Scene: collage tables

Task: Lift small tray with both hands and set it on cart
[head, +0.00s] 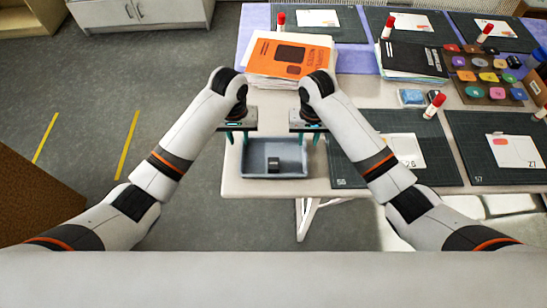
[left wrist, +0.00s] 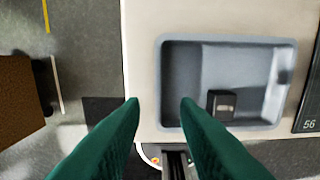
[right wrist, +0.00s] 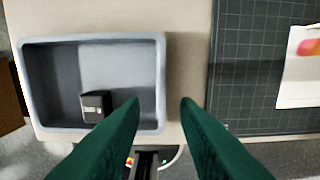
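The small grey-blue tray (head: 256,152) sits at the table's near left corner, with a small dark block (head: 273,163) in it. My left gripper (head: 237,138) is open above the tray's left wall; in the left wrist view its fingertips (left wrist: 160,103) lie on either side of that wall (left wrist: 162,85). My right gripper (head: 308,138) is open above the right wall; in the right wrist view its fingertips (right wrist: 160,103) straddle that wall (right wrist: 160,85). Both look empty. I cannot tell how far the fingertips are above the rim. I cannot identify a cart for certain.
A brown, flat-topped piece (head: 35,200) stands at the lower left. Open floor (head: 90,110) with yellow lines lies left of the table (head: 240,188). A paper stack with an orange booklet (head: 290,58) is behind the tray. A dark cutting mat (head: 355,150) lies just right of it.

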